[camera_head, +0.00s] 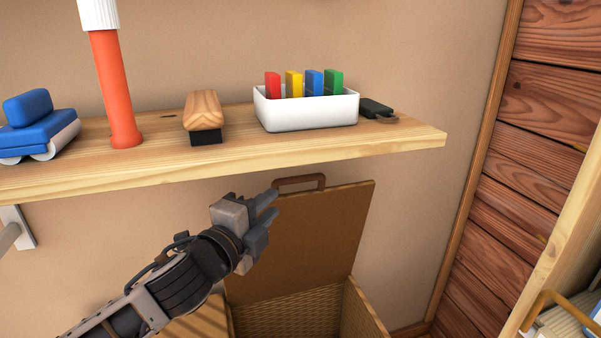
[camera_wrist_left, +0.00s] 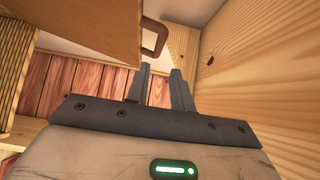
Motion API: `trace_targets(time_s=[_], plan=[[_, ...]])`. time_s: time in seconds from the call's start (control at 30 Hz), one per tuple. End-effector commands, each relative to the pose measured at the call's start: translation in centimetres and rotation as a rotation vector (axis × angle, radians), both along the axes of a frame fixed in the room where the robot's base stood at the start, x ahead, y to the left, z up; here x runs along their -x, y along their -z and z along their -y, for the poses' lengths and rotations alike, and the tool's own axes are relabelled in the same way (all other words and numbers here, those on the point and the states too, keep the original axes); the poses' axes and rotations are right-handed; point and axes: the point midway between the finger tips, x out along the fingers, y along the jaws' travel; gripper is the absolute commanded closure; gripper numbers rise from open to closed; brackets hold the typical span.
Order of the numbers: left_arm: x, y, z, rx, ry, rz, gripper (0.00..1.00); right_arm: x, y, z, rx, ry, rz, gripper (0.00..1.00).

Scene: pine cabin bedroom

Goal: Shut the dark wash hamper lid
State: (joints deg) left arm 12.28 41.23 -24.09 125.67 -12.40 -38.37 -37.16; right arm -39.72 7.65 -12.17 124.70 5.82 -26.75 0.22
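The hamper (camera_head: 290,312) is a brown wicker box below the shelf, partly cut off by the lower picture edge. Its brown lid (camera_head: 320,235) stands raised, nearly upright, with a brown loop handle (camera_head: 300,180) on its top edge. My left gripper (camera_head: 272,203) is in front of the lid's upper left part, close to the handle. In the left wrist view the lid (camera_wrist_left: 90,25) is at upper left, and the handle (camera_wrist_left: 155,38) is just beyond my fingertips (camera_wrist_left: 160,72). The fingers are apart with nothing between them. My right gripper is out of view.
A wooden shelf (camera_head: 240,158) is just above the gripper and handle. It carries a blue toy car (camera_head: 40,122), an orange post (camera_head: 115,90), a brush (camera_head: 203,112) and a white box (camera_head: 310,112). Another wooden unit (camera_head: 570,230) stands at right.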

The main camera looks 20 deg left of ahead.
Motion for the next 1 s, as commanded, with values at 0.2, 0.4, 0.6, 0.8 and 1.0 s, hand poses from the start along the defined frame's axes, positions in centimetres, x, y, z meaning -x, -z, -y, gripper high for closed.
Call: trace_targets(time_s=[0.2,0.4,0.6,0.8,1.0], plan=[[-5.0,-0.1,1.0,0.005,-0.001,0.000,0.77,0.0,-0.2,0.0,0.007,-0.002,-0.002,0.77],[-8.8,0.0,1.8,0.005,0.000,-0.002,0.77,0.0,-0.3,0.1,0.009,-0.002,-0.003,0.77],[-11.1,0.1,2.2,0.004,0.001,-0.003,0.77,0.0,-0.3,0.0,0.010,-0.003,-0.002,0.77],[-11.8,0.1,2.3,0.004,0.001,-0.003,0.77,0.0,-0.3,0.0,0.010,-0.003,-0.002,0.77],[-11.8,0.1,2.3,0.004,0.001,-0.003,0.77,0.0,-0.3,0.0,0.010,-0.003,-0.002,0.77]])
